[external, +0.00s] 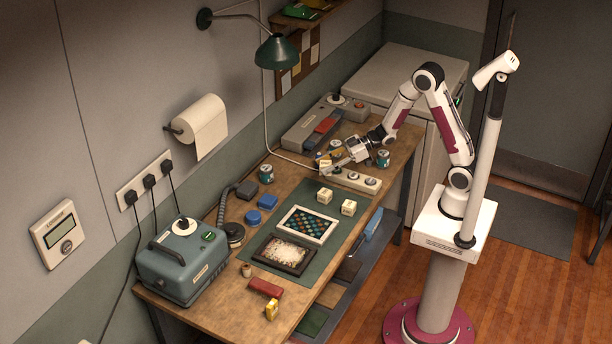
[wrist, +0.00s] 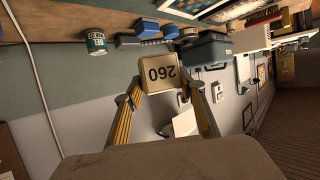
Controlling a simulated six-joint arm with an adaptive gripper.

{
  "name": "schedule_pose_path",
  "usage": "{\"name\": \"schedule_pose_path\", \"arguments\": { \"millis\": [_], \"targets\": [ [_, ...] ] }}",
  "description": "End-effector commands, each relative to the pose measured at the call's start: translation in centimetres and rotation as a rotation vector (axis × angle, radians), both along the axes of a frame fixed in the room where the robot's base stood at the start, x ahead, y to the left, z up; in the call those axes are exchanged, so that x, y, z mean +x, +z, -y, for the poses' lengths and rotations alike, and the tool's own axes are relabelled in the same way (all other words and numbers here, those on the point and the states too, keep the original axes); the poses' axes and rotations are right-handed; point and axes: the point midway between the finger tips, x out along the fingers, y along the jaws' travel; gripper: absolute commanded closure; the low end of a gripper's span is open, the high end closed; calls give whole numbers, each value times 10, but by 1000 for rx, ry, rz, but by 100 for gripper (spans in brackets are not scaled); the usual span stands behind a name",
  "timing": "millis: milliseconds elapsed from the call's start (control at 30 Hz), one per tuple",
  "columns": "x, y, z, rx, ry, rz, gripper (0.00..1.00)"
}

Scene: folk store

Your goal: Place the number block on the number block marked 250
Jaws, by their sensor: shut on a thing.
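My gripper (wrist: 165,98) is shut on a cream number block (wrist: 158,73). The block's face reads 260, upside down in the wrist view, and sits between the two yellowish fingertips. In the external view my gripper (external: 332,163) is over the far part of the workbench, and the held block is too small there to make out clearly. Two cream number blocks, one left (external: 325,196) and one right (external: 348,207), stand apart on the green mat, nearer the camera than my gripper. Their markings are too small to read, so I cannot tell which is 250.
A white strip with round knobs (external: 355,181) lies close to my gripper. A framed bead tray (external: 307,224) and a dark framed tray (external: 283,255) lie on the mat. Small cans, including one at right (external: 383,158), stand nearby. A green lamp (external: 277,52) hangs above.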

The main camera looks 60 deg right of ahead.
Motion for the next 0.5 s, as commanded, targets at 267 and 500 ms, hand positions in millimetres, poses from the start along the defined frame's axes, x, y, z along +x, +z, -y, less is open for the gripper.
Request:
{"name": "schedule_pose_path", "arguments": {
  "millis": [267,500],
  "targets": [
    [0,-24,0,1,-1,-5,82],
    [0,-47,0,1,0,-4,82]
  ]
}}
